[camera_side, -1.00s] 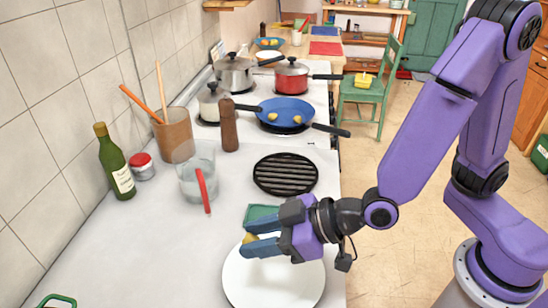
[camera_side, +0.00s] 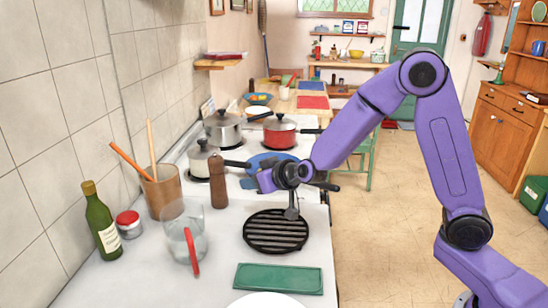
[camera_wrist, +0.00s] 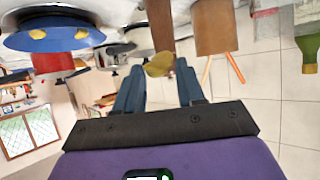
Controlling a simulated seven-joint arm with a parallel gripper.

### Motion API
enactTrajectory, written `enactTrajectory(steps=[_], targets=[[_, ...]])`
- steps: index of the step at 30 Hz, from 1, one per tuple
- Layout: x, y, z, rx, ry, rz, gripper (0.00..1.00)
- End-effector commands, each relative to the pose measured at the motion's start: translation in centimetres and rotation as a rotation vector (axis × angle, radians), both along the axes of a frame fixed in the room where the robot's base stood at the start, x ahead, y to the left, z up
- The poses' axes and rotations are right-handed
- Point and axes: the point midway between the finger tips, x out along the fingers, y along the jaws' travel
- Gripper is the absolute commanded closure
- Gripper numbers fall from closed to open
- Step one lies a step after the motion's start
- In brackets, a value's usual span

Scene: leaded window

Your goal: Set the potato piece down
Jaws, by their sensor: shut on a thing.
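My gripper (camera_wrist: 159,72) is shut on a yellowish potato piece (camera_wrist: 159,64), held between its blue fingertips in the wrist view. In the side view my gripper (camera_side: 265,181) is in front of the blue pan (camera_side: 262,160) on the stove and covers part of it; the held piece is hidden there. The wrist view is turned over and shows the blue pan (camera_wrist: 55,42) at upper left, apart from the fingers, with yellow pieces in it.
A pepper mill (camera_side: 218,182) and a grey saucepan (camera_side: 201,165) stand left of my gripper. A red pot (camera_side: 280,135) is behind. A black ridged grill plate (camera_side: 275,232), a green board (camera_side: 278,278) and a white plate (camera_side: 268,301) lie nearer the camera.

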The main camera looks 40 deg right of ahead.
Motion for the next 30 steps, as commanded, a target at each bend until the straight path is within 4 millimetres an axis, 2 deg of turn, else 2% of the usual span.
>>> enactTrajectory(steps=[1, 6, 12, 15, 18, 23, 26, 30], targets=[[1.1, -2.1, 0.2, 0.000, -0.001, -0.044, 0.90], [3.6, -8.8, 0.7, -0.003, -0.003, -0.175, 0.90], [5.2, -16.7, 1.2, -0.008, -0.003, -0.318, 0.90], [5.4, -19.8, 1.4, -0.011, -0.004, -0.372, 0.90], [5.4, -22.0, 1.6, -0.014, -0.003, -0.409, 0.90], [5.6, -23.6, 1.6, -0.016, -0.002, -0.437, 0.90], [6.5, -24.0, 1.1, -0.017, -0.001, -0.441, 0.90], [8.9, -24.5, 0.0, -0.015, 0.000, -0.442, 0.90]])
